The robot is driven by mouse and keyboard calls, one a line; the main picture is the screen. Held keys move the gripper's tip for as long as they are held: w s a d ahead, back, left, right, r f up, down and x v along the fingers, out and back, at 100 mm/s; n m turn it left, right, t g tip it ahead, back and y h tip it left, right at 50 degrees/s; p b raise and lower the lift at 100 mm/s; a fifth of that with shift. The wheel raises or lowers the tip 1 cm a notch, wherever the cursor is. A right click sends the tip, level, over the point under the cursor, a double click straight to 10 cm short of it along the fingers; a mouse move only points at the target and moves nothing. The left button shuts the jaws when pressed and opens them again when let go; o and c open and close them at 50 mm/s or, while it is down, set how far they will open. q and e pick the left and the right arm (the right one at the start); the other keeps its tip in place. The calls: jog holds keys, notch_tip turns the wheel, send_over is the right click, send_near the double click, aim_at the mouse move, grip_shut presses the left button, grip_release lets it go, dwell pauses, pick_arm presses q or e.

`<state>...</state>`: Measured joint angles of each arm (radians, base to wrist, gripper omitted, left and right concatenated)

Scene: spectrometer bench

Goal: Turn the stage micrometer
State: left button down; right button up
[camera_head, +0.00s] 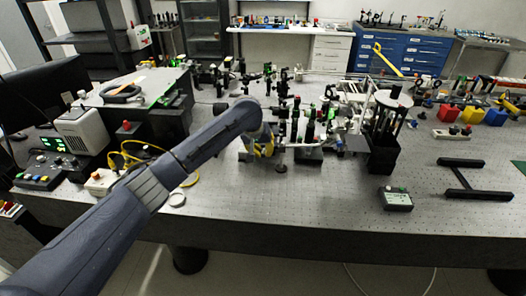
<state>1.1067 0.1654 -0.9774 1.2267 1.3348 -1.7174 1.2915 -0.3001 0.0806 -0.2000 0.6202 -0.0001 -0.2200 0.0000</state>
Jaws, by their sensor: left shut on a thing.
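My left arm reaches in from the lower left across the optical bench. Its left gripper (262,148) is at the front edge of the crowded optics, next to a small yellow part. The gripper is shut on the stage micrometer, which is too small and too covered to make out here. The fingertips are small and partly hidden by the arm's end. My right gripper is not in view.
Dense posts and mounts (310,125) stand around and behind the left gripper. A dark tower (383,150) stands to the right. A small control box (396,199) and a black H-shaped frame (475,178) lie farther right. The perforated front bench surface (300,205) is mostly clear.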

pick_arm(q)
jog(key=shift+y, duration=0.7)
jog(key=c, duration=1.3)
grip_release()
jog(key=shift+c, duration=0.2)
jog(key=shift+r, duration=0.1)
jog(key=v, duration=1.2)
